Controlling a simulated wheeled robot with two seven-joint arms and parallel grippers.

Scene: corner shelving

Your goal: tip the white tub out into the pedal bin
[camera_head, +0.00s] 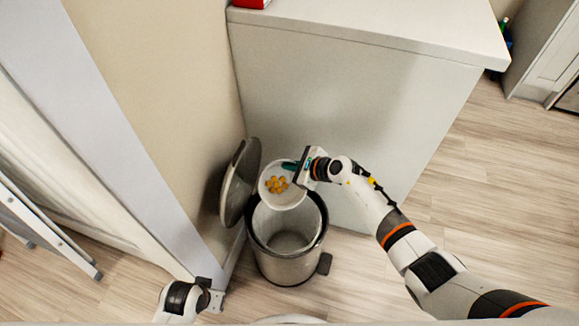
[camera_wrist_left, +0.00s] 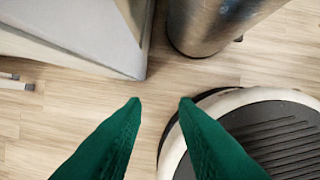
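The white tub (camera_head: 282,196) is held over the back of the pedal bin's mouth, with several small orange-yellow pieces (camera_head: 277,185) inside it. My right gripper (camera_head: 291,166) is shut on the tub's rim at its upper right. The tub looks tilted toward the head camera, and the pieces are still in it. The metal pedal bin (camera_head: 288,268) stands on the floor with its lid (camera_head: 240,182) open; its visible inside looks empty. Its lower body also shows in the left wrist view (camera_wrist_left: 205,25). My left gripper (camera_wrist_left: 160,103) is open and empty, low at the left.
A white cabinet (camera_head: 350,110) stands right behind the bin, with a red item (camera_head: 250,3) on top. A wall edge (camera_head: 185,225) lies close on the left. A folded ladder (camera_head: 45,225) leans at far left. Wooden floor (camera_head: 480,190) is clear at right.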

